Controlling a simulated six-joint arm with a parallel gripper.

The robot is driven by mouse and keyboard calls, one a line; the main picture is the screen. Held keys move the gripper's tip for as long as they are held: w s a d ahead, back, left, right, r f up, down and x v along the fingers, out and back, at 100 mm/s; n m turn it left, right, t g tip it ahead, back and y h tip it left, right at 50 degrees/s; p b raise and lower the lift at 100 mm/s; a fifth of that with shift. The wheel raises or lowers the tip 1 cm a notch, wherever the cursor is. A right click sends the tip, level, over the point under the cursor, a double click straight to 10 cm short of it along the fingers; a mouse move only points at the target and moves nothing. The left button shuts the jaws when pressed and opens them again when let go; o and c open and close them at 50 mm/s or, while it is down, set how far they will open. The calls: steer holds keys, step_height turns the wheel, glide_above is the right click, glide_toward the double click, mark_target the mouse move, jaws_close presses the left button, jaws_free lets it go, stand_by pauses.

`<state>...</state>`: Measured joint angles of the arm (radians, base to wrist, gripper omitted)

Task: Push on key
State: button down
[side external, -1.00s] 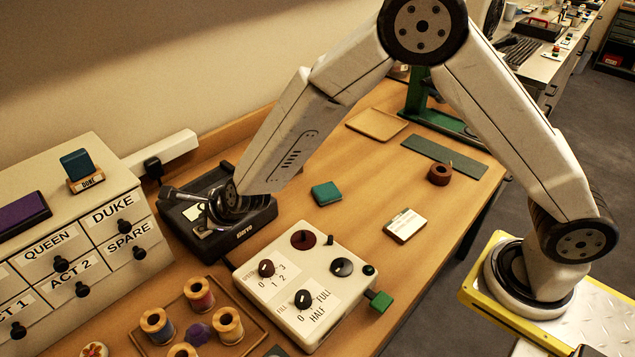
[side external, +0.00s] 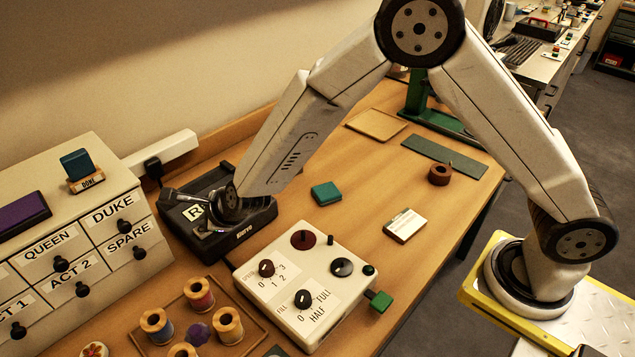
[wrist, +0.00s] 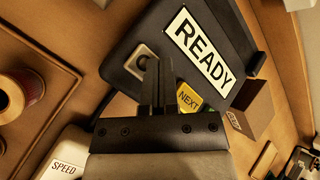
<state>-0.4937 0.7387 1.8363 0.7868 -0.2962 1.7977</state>
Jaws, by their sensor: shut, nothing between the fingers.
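A black desk device (side external: 252,222) stands on the table against the cabinet's right side. In the wrist view its dark top (wrist: 119,72) bears a white READY label (wrist: 203,45), a yellow key marked NEXT (wrist: 188,98) and a pale square with a dark round centre (wrist: 138,62). I see no key marked ON. My gripper (wrist: 156,66) is shut and empty, its fingers over the device between the pale square and the NEXT key. The fingers partly cover both. In the side view my gripper (side external: 212,224) is low over the device; contact cannot be told.
A white control box (side external: 320,258) with dials and a green side piece (side external: 380,301) stands in front. A tray of thread spools (side external: 182,292) lies at the front left. The labelled drawer cabinet (side external: 95,215) rises at left. The table's middle around the teal block (side external: 326,194) is mostly clear.

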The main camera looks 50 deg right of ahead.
steer(key=shift+r, duration=0.85)
steer(key=shift+r, duration=0.15)
steer(key=shift+r, duration=2.85)
